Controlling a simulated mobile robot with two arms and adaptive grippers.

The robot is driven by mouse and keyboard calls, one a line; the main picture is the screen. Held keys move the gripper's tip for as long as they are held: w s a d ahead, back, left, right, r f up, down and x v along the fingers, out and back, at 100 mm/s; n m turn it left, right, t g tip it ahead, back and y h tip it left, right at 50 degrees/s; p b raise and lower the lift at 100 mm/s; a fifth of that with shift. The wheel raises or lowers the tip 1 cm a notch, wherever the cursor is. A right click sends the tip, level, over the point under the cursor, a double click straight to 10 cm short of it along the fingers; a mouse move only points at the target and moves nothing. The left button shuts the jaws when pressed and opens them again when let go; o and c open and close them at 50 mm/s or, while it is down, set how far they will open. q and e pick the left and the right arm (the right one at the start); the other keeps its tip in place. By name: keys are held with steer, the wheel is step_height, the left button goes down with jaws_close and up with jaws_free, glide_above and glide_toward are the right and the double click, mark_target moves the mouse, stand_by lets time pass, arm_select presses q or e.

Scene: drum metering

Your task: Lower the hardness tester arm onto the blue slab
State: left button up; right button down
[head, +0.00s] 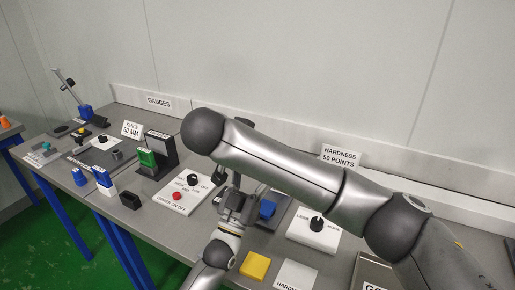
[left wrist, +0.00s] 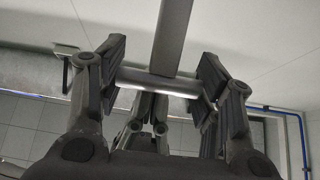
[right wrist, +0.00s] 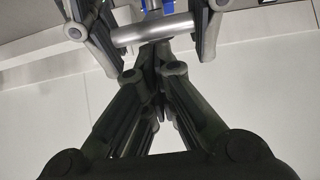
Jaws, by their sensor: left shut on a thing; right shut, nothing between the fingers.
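In the left wrist view my left gripper (left wrist: 160,80) is shut on a silver crossbar (left wrist: 155,80). A dark bar (left wrist: 173,40) runs up from it; this looks like the tester arm and its handle. The right wrist view also shows the crossbar (right wrist: 153,29) between the left gripper's fingers, with my right gripper (right wrist: 155,52) shut and empty close by. In the head view my left gripper (head: 236,206) is beside a blue block (head: 267,209), which may be the blue slab. Whether the arm touches the slab cannot be seen. My right gripper is hidden there.
A yellow slab (head: 255,266) and a hardness plate (head: 296,276) lie in front. A dial box (head: 314,228) stands to the right and a panel with a red button (head: 177,196) to the left. Several gauges and blocks crowd the left table. My forearm covers much of the middle.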

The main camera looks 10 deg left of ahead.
arm_select(q)
steer(key=shift+r, duration=0.15)
arm_select(e)
steer(key=shift+s+a+f, duration=0.3)
steer(key=shift+s+f, duration=0.35)
arm_select(q)
steer(key=o, duration=1.5)
steer(key=shift+c, duration=0.2)
arm_select(e)
steer(key=shift+w+r, duration=0.1)
steer(key=shift+w, duration=0.05)
steer(key=shift+d, duration=0.1)
